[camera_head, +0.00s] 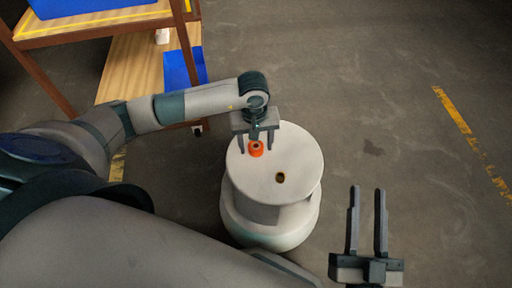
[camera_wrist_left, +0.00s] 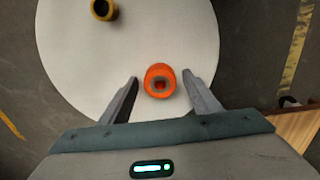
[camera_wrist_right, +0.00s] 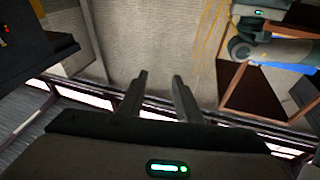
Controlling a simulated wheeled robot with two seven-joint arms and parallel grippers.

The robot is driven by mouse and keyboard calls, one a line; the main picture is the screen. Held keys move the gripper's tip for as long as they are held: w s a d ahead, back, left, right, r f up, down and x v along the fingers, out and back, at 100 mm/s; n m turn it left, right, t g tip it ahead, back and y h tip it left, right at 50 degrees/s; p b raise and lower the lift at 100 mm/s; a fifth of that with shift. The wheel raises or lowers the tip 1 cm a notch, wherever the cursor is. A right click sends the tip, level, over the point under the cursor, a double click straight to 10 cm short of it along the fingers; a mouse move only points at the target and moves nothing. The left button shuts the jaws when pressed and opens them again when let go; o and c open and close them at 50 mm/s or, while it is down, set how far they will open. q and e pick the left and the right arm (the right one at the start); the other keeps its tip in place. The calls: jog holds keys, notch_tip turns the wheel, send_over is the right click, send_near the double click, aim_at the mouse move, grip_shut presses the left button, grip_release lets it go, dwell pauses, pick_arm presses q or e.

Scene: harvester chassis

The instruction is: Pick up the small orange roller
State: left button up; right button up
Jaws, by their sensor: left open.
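The small orange roller (camera_head: 256,149) stands on the round white top (camera_head: 250,180) of a cylindrical stand, near its far edge. My left gripper (camera_head: 257,146) is over the far side of the stand, open, with its fingers either side of the roller. In the left wrist view the roller (camera_wrist_left: 160,80) shows between the fingertips (camera_wrist_left: 160,88), with a gap on each side; its dark centre hole faces the camera. My right gripper (camera_head: 367,190) is open and empty to the right of the stand; its spread fingers also show in the right wrist view (camera_wrist_right: 158,82).
A small brown-yellow ring-like piece (camera_head: 280,177) is on the white top, nearer and right of the roller. A wooden shelf (camera_head: 135,70) with a blue bin (camera_head: 95,5) stands at the upper left. The floor (camera_head: 370,80) to the right is clear, with a worn yellow line (camera_head: 465,125).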

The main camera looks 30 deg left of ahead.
pick_arm(q)
jog(key=c, duration=1.2)
jog(key=shift+o, duration=0.2)
jog(key=shift+r, duration=0.1)
